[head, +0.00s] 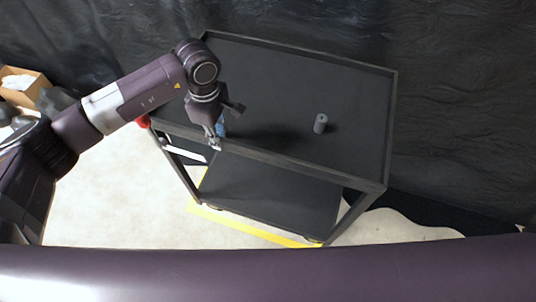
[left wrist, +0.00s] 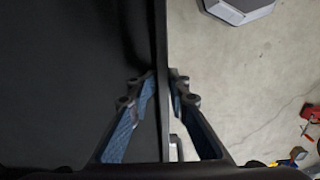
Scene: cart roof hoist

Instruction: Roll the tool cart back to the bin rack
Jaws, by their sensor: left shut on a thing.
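The tool cart (head: 300,167) is a dark two-shelf cart with raised rims, standing in the middle of the head view. My left gripper (head: 215,142) reaches down over its near rim, left of the middle. The left wrist view shows the fingers (left wrist: 163,85) on both sides of the thin rim (left wrist: 161,40), closed on it. A small grey cylinder (head: 320,123) stands on the top shelf, right of the gripper. My right gripper is not in view. I cannot see a bin rack.
Dark crinkled sheeting hangs behind the cart. Yellow tape (head: 255,230) marks the floor under it. A cardboard box (head: 22,85) is at far left. The left wrist view shows a grey block (left wrist: 240,8) and a red item (left wrist: 311,112) on the floor.

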